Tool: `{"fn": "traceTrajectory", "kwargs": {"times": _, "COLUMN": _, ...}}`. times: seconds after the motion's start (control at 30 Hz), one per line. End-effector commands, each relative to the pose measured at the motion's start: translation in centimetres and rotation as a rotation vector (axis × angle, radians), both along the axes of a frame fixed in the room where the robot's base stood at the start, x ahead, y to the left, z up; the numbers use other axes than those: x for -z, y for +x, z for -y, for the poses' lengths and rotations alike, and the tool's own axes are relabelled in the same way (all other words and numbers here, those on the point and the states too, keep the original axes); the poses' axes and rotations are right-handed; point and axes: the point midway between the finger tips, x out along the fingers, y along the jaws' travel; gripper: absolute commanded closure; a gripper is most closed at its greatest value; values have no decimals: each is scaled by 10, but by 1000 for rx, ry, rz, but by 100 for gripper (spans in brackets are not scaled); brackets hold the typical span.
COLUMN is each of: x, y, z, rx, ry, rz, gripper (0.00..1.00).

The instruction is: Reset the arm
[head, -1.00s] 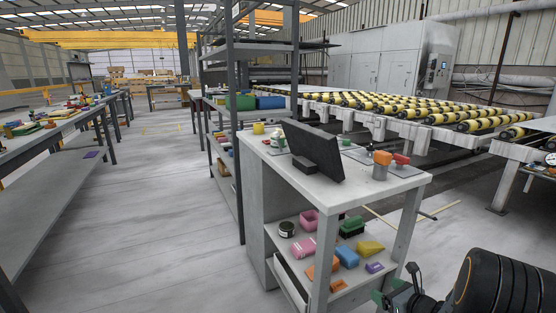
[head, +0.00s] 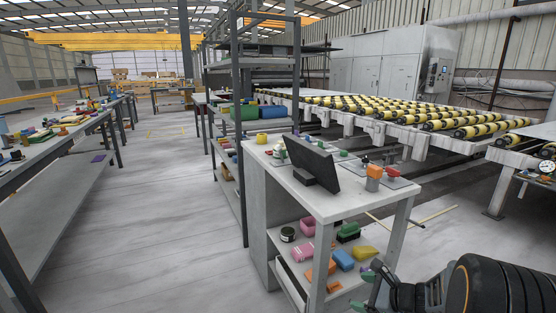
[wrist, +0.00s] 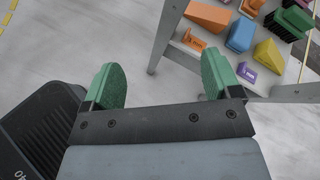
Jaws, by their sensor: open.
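My gripper (wrist: 162,82) shows in the wrist view with its two green-padded fingers spread wide apart and nothing between them but grey floor. In the head view my gripper (head: 368,290) is at the bottom right, beside the front right leg of the white workstation (head: 404,240). Its finger detail is small there. My dark arm fills the bottom right corner. The workstation's lower shelf is just ahead and to the right of the fingers in the wrist view.
The lower shelf holds a pink block (head: 303,253), a blue block (head: 343,260), a yellow wedge (wrist: 268,55) and an orange wedge (wrist: 208,16). A black monitor (head: 313,163) stands on top. A shelving rack (head: 241,130) stands behind. The floor (head: 180,230) at left is clear.

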Motion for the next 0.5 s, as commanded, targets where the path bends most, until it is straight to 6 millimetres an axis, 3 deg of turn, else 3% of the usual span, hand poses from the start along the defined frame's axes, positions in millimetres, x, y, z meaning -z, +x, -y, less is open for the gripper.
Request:
{"fn": "traceTrajectory", "kwargs": {"times": 0.03, "x": -32, "y": -7, "z": -14, "rx": -82, "ry": -59, "rz": 18, "gripper": 17}}
{"fn": "traceTrajectory", "kwargs": {"times": 0.17, "x": -94, "y": -37, "z": -52, "rx": -360, "ry": -269, "rz": 79, "gripper": 17}}
{"fn": "traceTrajectory", "kwargs": {"times": 0.3, "x": -171, "y": -85, "z": -84, "rx": -748, "ry": -580, "rz": 180, "gripper": 17}}
{"fn": "traceTrajectory", "kwargs": {"times": 0.5, "x": -252, "y": -138, "z": -91, "rx": -1208, "ry": -1000, "rz": 319, "gripper": 17}}
